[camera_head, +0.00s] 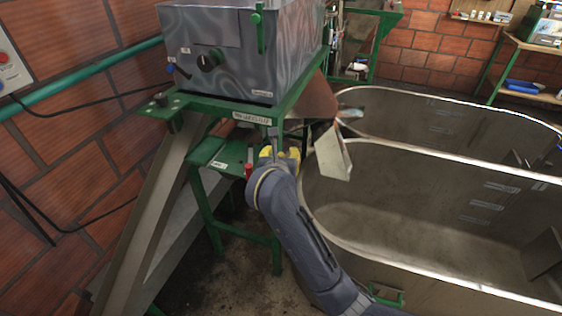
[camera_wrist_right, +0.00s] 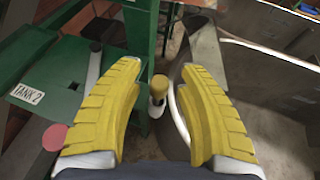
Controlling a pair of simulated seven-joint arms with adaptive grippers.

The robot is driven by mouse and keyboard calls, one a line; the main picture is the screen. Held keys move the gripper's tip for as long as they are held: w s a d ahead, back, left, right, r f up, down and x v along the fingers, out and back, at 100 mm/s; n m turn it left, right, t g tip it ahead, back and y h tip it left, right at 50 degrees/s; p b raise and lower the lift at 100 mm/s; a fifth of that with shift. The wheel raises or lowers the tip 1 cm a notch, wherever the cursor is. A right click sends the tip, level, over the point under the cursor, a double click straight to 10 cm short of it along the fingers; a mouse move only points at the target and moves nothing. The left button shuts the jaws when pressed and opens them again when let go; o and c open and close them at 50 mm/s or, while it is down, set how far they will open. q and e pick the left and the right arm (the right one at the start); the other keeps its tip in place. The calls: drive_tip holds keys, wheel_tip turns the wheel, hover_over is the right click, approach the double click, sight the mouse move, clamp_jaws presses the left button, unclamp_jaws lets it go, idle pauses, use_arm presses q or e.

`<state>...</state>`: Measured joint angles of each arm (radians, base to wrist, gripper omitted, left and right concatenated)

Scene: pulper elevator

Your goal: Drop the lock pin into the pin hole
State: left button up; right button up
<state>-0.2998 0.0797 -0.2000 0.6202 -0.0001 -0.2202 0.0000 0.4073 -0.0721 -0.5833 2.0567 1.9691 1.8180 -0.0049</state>
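My right gripper (camera_head: 280,152) is beside the green frame under the grey machine box. In the right wrist view its two yellow fingers (camera_wrist_right: 160,68) are spread apart. A small yellow-topped pin with a pale metal collar (camera_wrist_right: 158,84) shows between them, with clear gaps on both sides. It may be the lock pin; I cannot tell how far beyond the fingertips it is. The pin hole cannot be made out. My left gripper is not in view.
A green shelf (camera_head: 231,154) carries a red knob (camera_head: 249,171), left of my right gripper. Above is the grey machine box (camera_head: 243,50). A metal chute (camera_head: 139,235) slopes down left. Large metal tanks (camera_head: 420,170) stand right, with a pale flap (camera_head: 333,155) at the rim.

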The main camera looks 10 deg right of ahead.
clamp_jaws()
